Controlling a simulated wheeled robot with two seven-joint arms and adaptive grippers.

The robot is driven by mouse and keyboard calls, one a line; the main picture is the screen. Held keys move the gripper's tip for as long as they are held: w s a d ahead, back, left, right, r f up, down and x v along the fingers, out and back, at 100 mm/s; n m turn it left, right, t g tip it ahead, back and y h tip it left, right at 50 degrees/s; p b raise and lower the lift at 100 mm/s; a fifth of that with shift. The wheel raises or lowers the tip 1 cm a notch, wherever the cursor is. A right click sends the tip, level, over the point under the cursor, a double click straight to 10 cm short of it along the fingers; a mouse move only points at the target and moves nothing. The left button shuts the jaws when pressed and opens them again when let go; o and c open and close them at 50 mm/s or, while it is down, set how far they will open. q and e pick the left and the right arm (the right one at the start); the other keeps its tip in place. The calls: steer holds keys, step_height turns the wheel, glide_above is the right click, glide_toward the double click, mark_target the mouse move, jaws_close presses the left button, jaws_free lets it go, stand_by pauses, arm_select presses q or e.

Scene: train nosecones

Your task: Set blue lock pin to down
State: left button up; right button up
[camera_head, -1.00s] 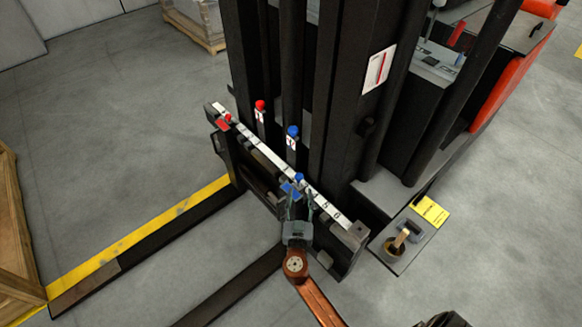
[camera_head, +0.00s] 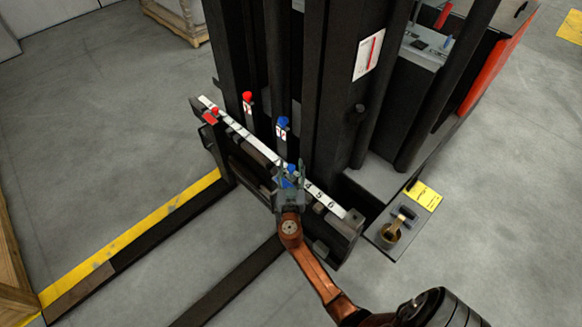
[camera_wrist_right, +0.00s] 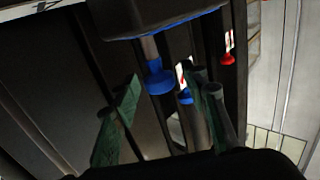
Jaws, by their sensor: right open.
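The blue lock pin (camera_head: 291,168) has a round blue knob and sits on the fork carriage (camera_head: 331,200) by a blue tab, near the white number strip. In the right wrist view the pin's blue knob (camera_wrist_right: 159,82) shows on a short silver shaft that comes out of a dark blue-edged block. My right gripper (camera_head: 289,176) is at the pin, open, with one finger on each side of the knob. The wrist view shows gaps between the knob and both fingers (camera_wrist_right: 164,78). My left gripper is not in view.
A red pin (camera_head: 214,112) is at the carriage's left end. Behind, a red knob (camera_head: 247,97) and another blue knob (camera_head: 283,121) top upright posts by the dark mast (camera_head: 330,90). Two forks extend to the lower left.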

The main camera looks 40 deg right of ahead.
steer(key=shift+c, duration=0.3)
steer(key=shift+a, duration=0.1)
jaws_close()
